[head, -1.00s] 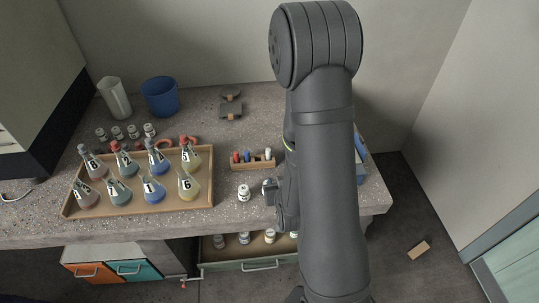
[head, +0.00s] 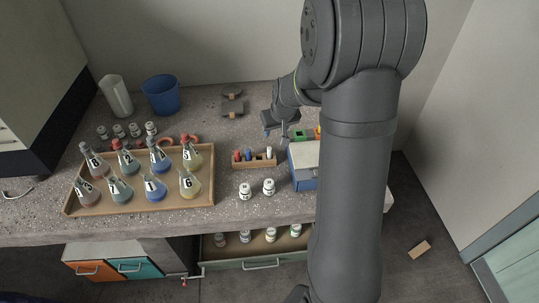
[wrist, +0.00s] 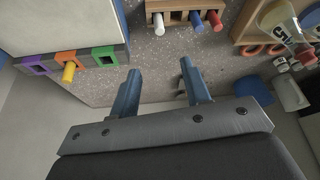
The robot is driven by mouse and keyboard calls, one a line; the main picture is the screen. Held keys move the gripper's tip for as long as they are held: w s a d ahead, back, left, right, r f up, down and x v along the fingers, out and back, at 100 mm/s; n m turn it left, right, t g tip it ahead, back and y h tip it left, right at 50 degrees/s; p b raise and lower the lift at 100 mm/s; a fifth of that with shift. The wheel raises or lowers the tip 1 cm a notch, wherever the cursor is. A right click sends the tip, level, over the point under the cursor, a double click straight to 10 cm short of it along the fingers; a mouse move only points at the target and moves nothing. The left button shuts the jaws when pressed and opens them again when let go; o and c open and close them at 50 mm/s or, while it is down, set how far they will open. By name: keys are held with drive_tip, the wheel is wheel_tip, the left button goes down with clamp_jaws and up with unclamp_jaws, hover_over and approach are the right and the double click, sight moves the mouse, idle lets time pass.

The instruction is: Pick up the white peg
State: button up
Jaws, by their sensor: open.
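The white peg (head: 268,153) stands at the right end of a small wooden rack (head: 254,164). In the wrist view the white peg (wrist: 158,22) shows at the top, in the left part of the rack (wrist: 180,17). My gripper (head: 276,136) is behind the rack, close to its right end in the head view. In the wrist view my gripper (wrist: 160,72) is open with nothing between its fingers. The white peg is ahead of the fingertips, apart from them.
A blue peg (wrist: 196,18) and a red peg (wrist: 216,22) share the rack. A white-topped blue box (head: 304,178) stands right of it, with coloured sockets behind. Two vials (head: 245,191) stand in front. A wooden tray of flasks (head: 213,172) is at left.

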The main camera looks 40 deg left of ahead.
sight(270, 149)
drive_tip(key=x, duration=1.2)
drive_tip(key=shift+s+f, duration=0.1)
drive_tip(key=shift+f, duration=0.05)
drive_tip(key=shift+x, duration=2.55)
drive_tip(key=shift+s+d+f, duration=0.1)
drive_tip(key=shift+s+d, duration=0.05)
clamp_jaws()
